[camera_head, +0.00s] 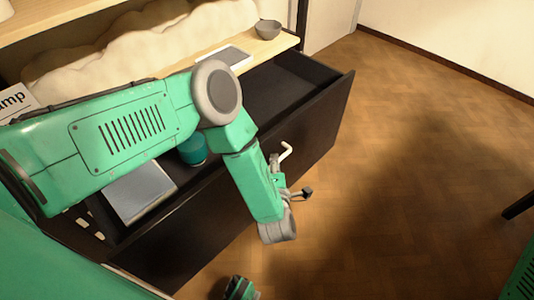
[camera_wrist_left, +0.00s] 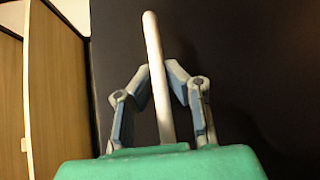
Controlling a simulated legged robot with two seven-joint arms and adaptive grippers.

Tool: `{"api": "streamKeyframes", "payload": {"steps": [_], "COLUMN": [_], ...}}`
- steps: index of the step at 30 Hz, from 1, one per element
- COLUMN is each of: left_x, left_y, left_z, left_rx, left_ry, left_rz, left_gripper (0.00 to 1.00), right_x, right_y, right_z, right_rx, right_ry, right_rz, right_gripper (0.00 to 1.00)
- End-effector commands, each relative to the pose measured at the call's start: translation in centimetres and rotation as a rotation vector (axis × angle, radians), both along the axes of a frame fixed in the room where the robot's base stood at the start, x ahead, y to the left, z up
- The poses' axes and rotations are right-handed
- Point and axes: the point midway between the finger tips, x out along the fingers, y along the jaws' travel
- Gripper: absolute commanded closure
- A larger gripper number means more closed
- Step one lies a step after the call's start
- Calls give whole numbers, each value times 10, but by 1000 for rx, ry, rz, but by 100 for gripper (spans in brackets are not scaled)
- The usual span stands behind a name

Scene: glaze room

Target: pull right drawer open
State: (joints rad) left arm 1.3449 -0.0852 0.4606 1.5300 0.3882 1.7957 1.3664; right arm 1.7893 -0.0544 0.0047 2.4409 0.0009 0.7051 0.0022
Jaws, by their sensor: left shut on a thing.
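A dark drawer (camera_head: 318,131) stands pulled out from the cabinet, its open inside showing. A pale bar handle (camera_head: 286,151) sticks out from its front; it also shows in the wrist view (camera_wrist_left: 152,38). My left gripper (camera_head: 291,188) is at the drawer's front, partly hidden by my own wrist. In the wrist view my left gripper (camera_wrist_left: 157,72) has one finger on each side of the handle, shut on it. My right gripper is not clearly seen.
A teal can (camera_head: 193,150) and a grey flat box (camera_head: 140,191) lie in the open drawer space. A wooden shelf top above holds a pale lumpy mass (camera_head: 140,48), a grey bowl (camera_head: 268,29) and a tablet-like slab (camera_head: 224,58).

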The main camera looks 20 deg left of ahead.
Motion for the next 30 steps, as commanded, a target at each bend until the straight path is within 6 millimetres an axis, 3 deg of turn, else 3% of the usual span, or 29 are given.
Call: {"api": "streamKeyframes", "payload": {"steps": [16, 18, 19, 30], "left_x": [-6, -6, -6, -8], "left_y": [-9, -8, -8, -10], "left_z": [-4, -4, -3, -1], "left_rx": [1, 1, 1, 1], "left_ry": [11, 11, 11, 5], "left_rz": [1, 1, 1, 0], "left_gripper": [100, 74, 68, 68], "right_x": [0, 0, 0, -1], "right_y": [0, 0, 0, 0], "right_z": [1, 1, 1, 1], "right_rx": [0, 0, 0, 0], "right_ry": [0, 0, 0, -2], "right_rz": [0, 0, 0, 0], "right_gripper": [60, 60, 60, 60]}}
